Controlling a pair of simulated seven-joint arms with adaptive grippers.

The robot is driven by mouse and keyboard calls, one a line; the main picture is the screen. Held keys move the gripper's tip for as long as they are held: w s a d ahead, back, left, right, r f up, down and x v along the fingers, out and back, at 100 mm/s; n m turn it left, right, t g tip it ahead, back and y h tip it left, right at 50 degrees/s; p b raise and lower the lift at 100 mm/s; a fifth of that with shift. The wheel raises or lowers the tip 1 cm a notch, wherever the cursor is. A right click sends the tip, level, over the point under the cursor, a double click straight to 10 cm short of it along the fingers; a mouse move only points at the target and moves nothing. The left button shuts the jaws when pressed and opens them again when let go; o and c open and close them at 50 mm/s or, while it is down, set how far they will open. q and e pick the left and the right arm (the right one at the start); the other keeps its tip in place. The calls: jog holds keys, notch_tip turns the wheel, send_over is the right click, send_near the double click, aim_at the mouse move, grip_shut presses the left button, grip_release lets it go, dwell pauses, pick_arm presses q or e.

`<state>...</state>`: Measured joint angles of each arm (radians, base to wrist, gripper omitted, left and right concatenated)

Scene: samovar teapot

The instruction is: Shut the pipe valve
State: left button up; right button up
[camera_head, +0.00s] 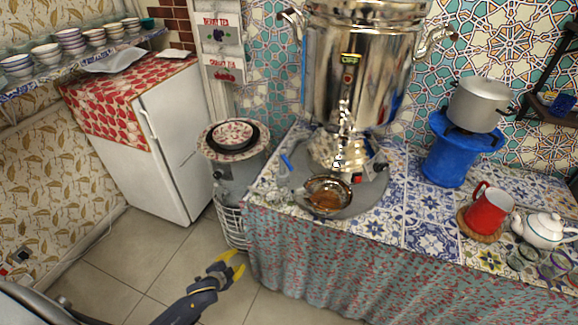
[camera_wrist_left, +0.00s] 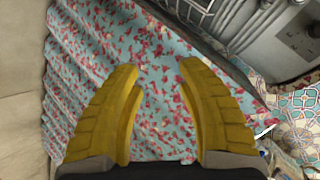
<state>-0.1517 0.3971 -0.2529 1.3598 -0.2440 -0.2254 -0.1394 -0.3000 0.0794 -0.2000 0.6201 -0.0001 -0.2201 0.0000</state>
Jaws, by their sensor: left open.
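A small blue lever (camera_head: 286,162), which looks like the pipe valve, stands at the left end of the tiled counter, beside the samovar base; its exact setting is too small to tell. My left gripper (camera_head: 235,266), with yellow fingers, is low over the floor, in front of the counter's left end and well below the lever. In the left wrist view the gripper (camera_wrist_left: 160,85) is open and empty, with the floral counter cloth (camera_wrist_left: 155,60) behind its fingers. My right gripper is not in view.
A large shiny samovar (camera_head: 358,70) stands on the counter with a bowl (camera_head: 327,204) of brown liquid under its tap. The floor around the gripper is clear.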

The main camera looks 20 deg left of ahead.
pick_arm(q)
jog(key=w+d+r+m+t+h, duration=0.15)
jog(key=w+r, duration=0.25)
jog(key=r, duration=0.6)
jog(key=w+d+r+m+t+h, duration=0.1)
jog(key=w+d+r+m+t, duration=0.2)
jog(key=r, duration=0.7)
jog(key=m+t+h, duration=0.2)
jog(key=m, duration=0.4)
send_near(289, 164)
jog(key=shift+n, duration=0.25)
jog(key=x, duration=0.6)
jog(key=f+x, duration=0.1)
jog(key=x, duration=0.3)
jog(key=shift+w, duration=0.15)
grip_shut()
